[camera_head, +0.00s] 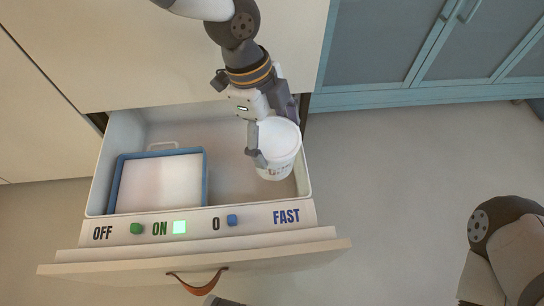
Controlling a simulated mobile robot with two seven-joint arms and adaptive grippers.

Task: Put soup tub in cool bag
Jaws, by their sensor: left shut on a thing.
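The soup tub (281,158) is white with small printed lettering low on its side. My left gripper (255,140) is shut on it at its left side, with the tub upright over the right part of the open drawer. Whether the tub touches the drawer floor is unclear. A blue-rimmed, pale-centred rectangular thing (205,180) with a pale handle loop behind it lies in the drawer's left part; it looks like the cool bag. A dark grey piece at the bottom edge by the leather pull seems to be my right gripper (222,301); its fingers are mostly out of view.
The open drawer (225,196) has free floor between the blue-rimmed thing and the tub. Its front edge bears OFF, ON, 0 and FAST labels, green and blue buttons and a lit green square. A brown leather pull (197,287) hangs in front. Blue cabinets (430,50) stand behind right.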

